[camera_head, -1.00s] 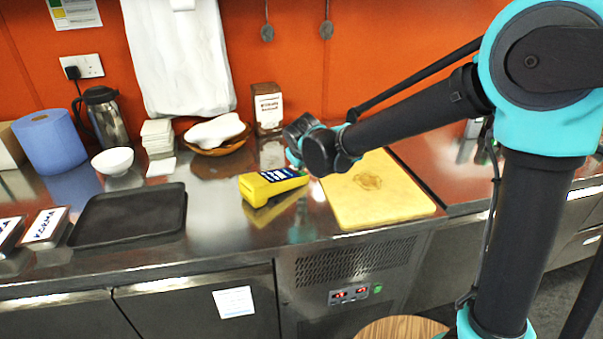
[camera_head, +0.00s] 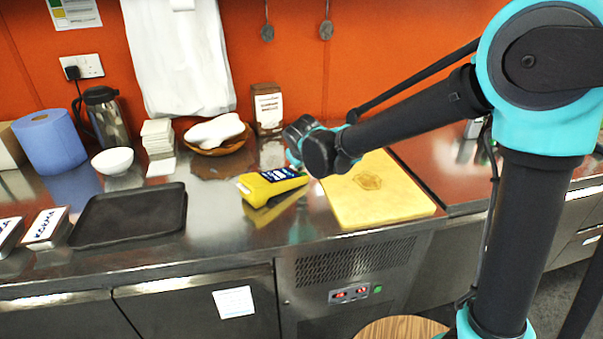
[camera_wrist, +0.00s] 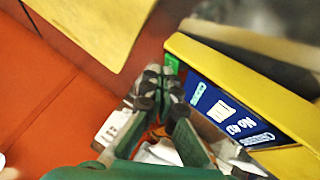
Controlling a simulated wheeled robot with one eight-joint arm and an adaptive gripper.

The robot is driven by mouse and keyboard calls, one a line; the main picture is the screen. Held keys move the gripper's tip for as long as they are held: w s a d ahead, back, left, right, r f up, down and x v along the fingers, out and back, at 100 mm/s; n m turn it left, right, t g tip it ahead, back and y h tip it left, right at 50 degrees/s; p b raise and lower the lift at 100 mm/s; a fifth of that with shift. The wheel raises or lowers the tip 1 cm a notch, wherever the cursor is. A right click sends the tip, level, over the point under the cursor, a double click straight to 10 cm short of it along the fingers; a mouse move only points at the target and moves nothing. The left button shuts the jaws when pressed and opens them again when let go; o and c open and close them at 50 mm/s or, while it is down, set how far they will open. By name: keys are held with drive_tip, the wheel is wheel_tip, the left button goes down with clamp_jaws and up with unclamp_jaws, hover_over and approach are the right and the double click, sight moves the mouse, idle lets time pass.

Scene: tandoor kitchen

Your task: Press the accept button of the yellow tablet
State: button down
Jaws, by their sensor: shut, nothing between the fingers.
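The yellow tablet (camera_head: 270,185) stands tilted on the steel counter, left of the yellow cutting board. Its dark blue screen shows in the wrist view (camera_wrist: 225,108), with white writing, an icon and pale outlined marks. A small green patch (camera_wrist: 171,64) is at the screen's end nearest my fingers. I cannot read which mark is the accept button. My gripper (camera_wrist: 160,84) is shut and empty, its fingertips beside that green end of the screen. I cannot tell whether they touch it. In the head view my wrist is right beside the tablet and the fingertips are not clear.
The yellow cutting board (camera_head: 400,205) lies to the right. A black tray (camera_head: 130,215) and labelled containers (camera_head: 45,228) are to the left. A bowl with a white cloth (camera_head: 215,133) and a labelled box (camera_head: 267,108) stand behind. The counter between tray and tablet is clear.

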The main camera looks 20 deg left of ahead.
drive_tip(key=shift+w+r, duration=0.1)
drive_tip(key=shift+r, duration=0.55)
drive_tip(key=shift+w+d+r, duration=0.1)
drive_tip(key=shift+w+r, duration=0.05)
drive_tip(key=shift+r, duration=1.1)
drive_tip(key=shift+w+d+r, duration=0.1)
drive_tip(key=shift+w+r, duration=0.05)
drive_tip(key=shift+r, duration=1.1)
